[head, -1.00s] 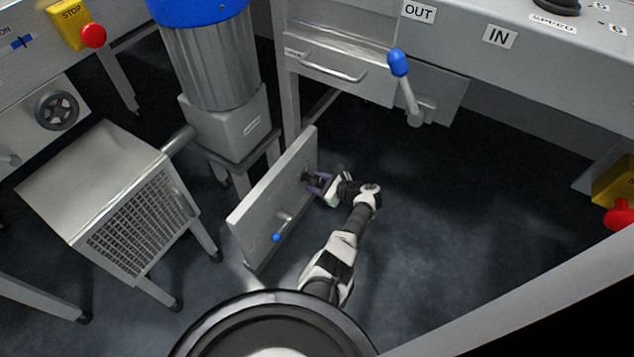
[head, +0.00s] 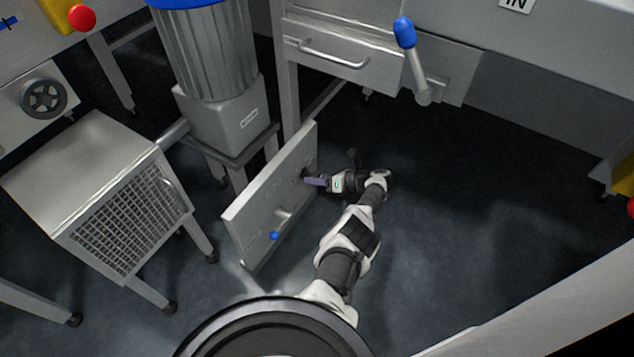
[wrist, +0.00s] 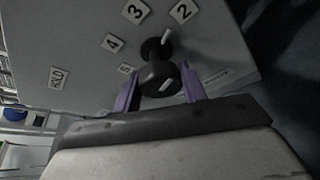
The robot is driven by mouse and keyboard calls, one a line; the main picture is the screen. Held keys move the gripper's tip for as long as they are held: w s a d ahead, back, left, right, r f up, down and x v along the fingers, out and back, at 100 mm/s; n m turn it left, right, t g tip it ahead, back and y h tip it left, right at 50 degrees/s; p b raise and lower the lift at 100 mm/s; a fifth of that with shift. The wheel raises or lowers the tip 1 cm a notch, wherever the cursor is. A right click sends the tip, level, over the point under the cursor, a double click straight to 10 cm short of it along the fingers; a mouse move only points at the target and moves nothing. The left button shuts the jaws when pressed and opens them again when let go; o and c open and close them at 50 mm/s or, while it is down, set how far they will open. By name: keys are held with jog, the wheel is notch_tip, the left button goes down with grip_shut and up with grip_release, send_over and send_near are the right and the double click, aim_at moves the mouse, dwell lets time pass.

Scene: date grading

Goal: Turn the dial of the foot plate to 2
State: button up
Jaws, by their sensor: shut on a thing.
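The foot plate (head: 258,206) is a grey upright panel low over the floor in the head view. In the wrist view its face (wrist: 70,35) carries number labels, among them 2 (wrist: 183,11), 3 (wrist: 135,12) and 4 (wrist: 113,43). The black dial (wrist: 157,76) stands out from this face, and its white pointer points up and right, toward the 2. My gripper (wrist: 160,88) has its purple fingers on either side of the dial's knob, shut on it. In the head view my gripper (head: 313,181) is at the plate's right face and hides most of the dial.
A ribbed motor housing (head: 210,60) and a box with a mesh side (head: 125,235) stand to the left. A larger blue-knobbed lever (head: 412,55) is above right. Floor to the right is clear.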

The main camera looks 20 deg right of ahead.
jog(key=shift+w+m+b, duration=0.1)
jog(key=shift+m+b, duration=0.25)
jog(key=shift+m, duration=0.05)
dwell(0.4)
jog(key=o, duration=1)
jog(key=shift+c, duration=0.2)
jog(key=v, duration=1.3)
jog(key=shift+d, duration=0.4)
